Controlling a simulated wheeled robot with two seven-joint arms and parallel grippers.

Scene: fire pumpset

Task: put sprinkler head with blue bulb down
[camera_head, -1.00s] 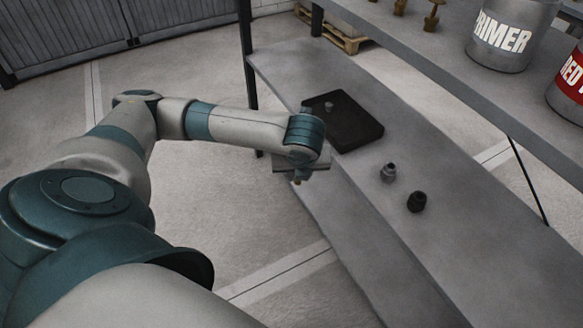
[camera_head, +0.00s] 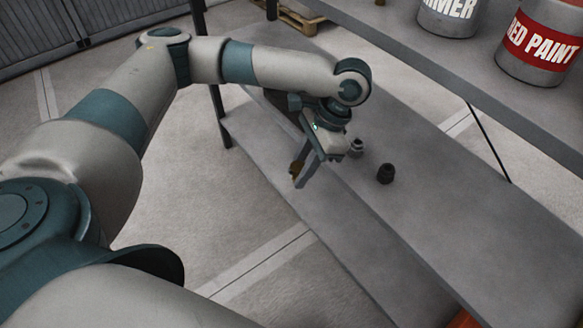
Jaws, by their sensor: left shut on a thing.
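My left gripper (camera_head: 301,176) reaches in from the left and points down, just off the front edge of the grey shelf. It is shut on a small brass-brown piece, the sprinkler head (camera_head: 294,170), which is mostly hidden by the fingers. No blue bulb can be made out. A dark flat tray (camera_head: 278,104) lies on the shelf, largely hidden behind my left arm. My right gripper is not in view.
Paint cans (camera_head: 539,45) stand on the upper shelf, which overhangs the back.

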